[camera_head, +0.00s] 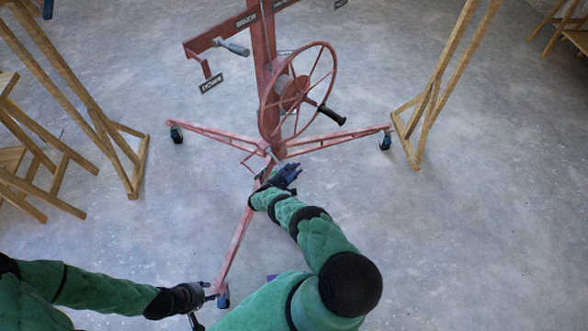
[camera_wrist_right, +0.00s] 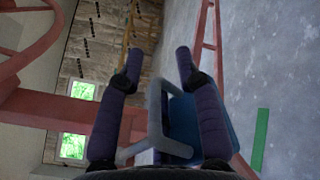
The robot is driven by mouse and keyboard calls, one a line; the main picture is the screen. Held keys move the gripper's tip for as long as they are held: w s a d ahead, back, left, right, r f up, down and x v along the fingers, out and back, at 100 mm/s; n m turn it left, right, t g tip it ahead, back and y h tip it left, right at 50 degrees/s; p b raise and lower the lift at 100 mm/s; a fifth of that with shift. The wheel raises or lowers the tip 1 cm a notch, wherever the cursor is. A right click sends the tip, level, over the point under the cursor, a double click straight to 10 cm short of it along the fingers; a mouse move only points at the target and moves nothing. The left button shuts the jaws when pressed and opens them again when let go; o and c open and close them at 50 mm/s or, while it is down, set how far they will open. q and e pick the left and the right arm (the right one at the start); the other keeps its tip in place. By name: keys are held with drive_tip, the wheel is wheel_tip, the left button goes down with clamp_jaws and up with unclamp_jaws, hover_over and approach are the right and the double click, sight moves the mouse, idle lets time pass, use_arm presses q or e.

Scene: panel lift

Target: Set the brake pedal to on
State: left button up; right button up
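The red panel lift (camera_head: 265,60) stands upright with its legs spread on the floor. My right gripper (camera_head: 288,172) is low by the foot of its mast. In the right wrist view my right gripper (camera_wrist_right: 157,75) has its two fingers apart. A bent grey metal bar (camera_wrist_right: 155,115), apparently the brake pedal, shows between them beside a blue part (camera_wrist_right: 185,128). I cannot tell whether the fingers touch it, or its setting. In the head view the pedal is not clearly seen. My left gripper (camera_head: 196,312) is beside the front leg's end; its fingers are unclear.
Red legs (camera_head: 335,138) with casters (camera_head: 385,141) spread across the floor. Wooden frames (camera_head: 130,165) stand left and right (camera_head: 425,110).

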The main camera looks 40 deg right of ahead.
drive_tip(key=shift+f, duration=0.1)
drive_tip(key=s+a, duration=0.1)
drive_tip(key=a, duration=1.1)
drive_tip(key=shift+s, duration=0.35)
